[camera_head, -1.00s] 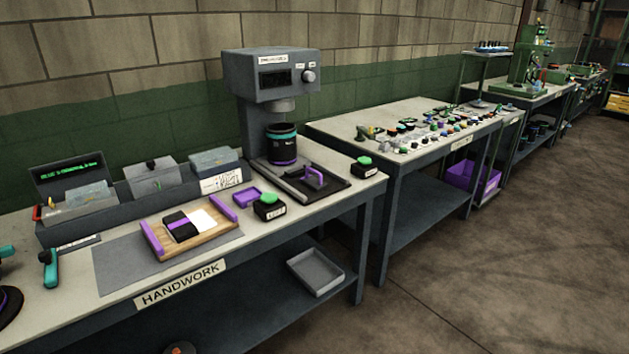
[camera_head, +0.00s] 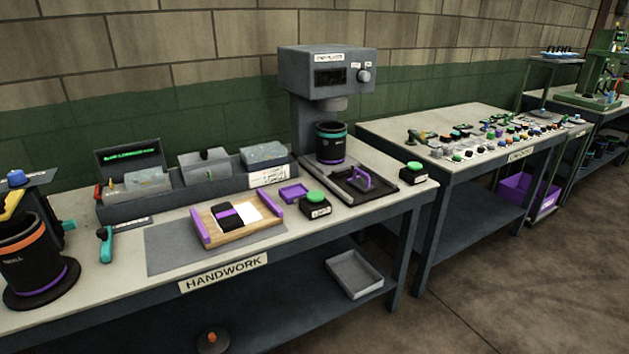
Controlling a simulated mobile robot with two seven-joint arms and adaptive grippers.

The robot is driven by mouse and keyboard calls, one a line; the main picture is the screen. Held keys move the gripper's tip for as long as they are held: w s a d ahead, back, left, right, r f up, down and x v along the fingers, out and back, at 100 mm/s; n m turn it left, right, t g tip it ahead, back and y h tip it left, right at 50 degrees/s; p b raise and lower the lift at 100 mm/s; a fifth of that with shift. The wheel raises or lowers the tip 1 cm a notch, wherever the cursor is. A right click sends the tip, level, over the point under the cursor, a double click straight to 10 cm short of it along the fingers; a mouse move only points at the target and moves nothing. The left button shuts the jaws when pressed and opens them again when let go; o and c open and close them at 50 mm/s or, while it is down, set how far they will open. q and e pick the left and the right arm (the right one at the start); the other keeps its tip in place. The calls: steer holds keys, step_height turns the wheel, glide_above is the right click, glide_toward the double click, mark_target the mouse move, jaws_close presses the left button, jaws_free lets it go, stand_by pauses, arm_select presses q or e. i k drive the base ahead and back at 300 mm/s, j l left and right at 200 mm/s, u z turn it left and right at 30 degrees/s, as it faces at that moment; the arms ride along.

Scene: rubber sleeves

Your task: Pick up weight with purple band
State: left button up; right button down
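I cannot tell for sure which thing is the weight with the purple band. A black block with a purple stripe (camera_head: 229,216) lies on a wooden board with purple end pieces (camera_head: 263,231) on the handwork table. A black cylinder with a teal band and a purple line (camera_head: 330,143) stands under the head of a grey machine (camera_head: 326,75). A larger black cylinder with an orange band and a purple ring near its base (camera_head: 36,265) stands at the far left. A dark round thing with an orange knob (camera_head: 212,341) is at the bottom edge, partly cut off. Neither gripper is in view.
The handwork table (camera_head: 330,238) has a lower shelf with a grey tray (camera_head: 355,274). Green-topped black buttons (camera_head: 315,204) and a small purple tray (camera_head: 293,192) sit on top. A second table (camera_head: 477,160) holds many small parts. Open floor (camera_head: 510,290) lies at the right.

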mark_target(359, 183)
steer(key=i+l+u, duration=0.2)
steer(key=l+u, duration=0.2)
steer(key=i+l+u, duration=0.15)
steer(key=l+u, duration=0.2)
steer(key=i+l+u, duration=0.15)
steer(key=l, duration=0.45)
steer(key=i+l+u, duration=0.1)
steer(key=l, duration=0.55)
steer(key=i+l+u, duration=0.15)
steer(key=l, duration=0.5)
